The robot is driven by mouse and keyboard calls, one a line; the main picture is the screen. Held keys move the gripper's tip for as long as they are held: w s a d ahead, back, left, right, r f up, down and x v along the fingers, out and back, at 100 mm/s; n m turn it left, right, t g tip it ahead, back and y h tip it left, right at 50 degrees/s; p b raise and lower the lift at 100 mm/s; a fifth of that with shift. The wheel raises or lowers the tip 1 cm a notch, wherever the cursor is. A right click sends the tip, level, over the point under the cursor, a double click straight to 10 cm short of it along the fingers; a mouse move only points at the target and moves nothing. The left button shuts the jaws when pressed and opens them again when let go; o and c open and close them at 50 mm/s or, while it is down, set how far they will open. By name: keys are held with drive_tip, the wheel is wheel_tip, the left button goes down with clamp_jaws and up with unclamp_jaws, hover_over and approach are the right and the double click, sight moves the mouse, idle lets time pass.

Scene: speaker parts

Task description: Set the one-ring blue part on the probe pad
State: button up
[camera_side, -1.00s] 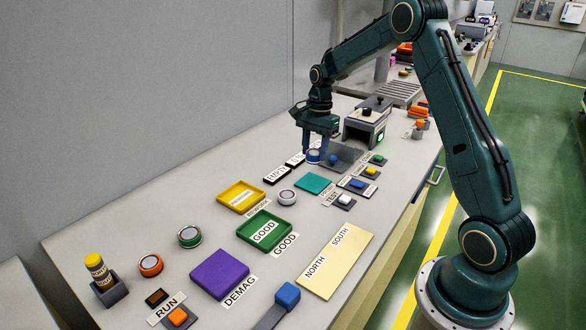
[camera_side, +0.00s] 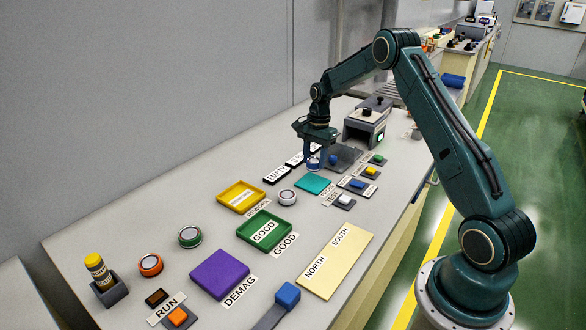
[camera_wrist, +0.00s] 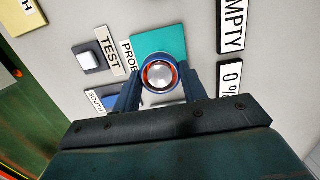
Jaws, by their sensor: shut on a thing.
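My gripper (camera_side: 315,160) is shut on a round blue part (camera_wrist: 160,75). In the wrist view the part sits between my fingers, with one orange-red ring around its silvery centre. In the side view the held blue part (camera_side: 313,164) is partly hidden by my fingers. The teal probe pad (camera_side: 313,184) lies on the bench in front of my gripper and looks empty. In the wrist view the pad (camera_wrist: 172,38) shows just beyond the part, which overlaps its near edge. I cannot tell how high the part is.
A white round part (camera_side: 287,197), a green one (camera_side: 190,237) and an orange one (camera_side: 150,265) stand on the bench. A yellow tray (camera_side: 241,197) and a green tray (camera_side: 264,231) lie nearby. Test buttons (camera_side: 343,201) are right of the pad; a grey device (camera_side: 365,125) stands behind.

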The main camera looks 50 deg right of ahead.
sight(314, 170)
drive_tip(key=shift+f, duration=0.15)
drive_tip(key=shift+f, duration=2.3)
drive_tip(key=shift+f, duration=0.3)
drive_tip(key=o, duration=1.2)
drive_tip(key=shift+o, duration=0.2)
drive_tip(key=r, duration=0.4)
drive_tip(key=d+r, duration=0.1)
drive_tip(key=r, duration=0.8)
drive_tip(key=shift+d+r, duration=0.3)
drive_tip(key=shift+r, duration=0.05)
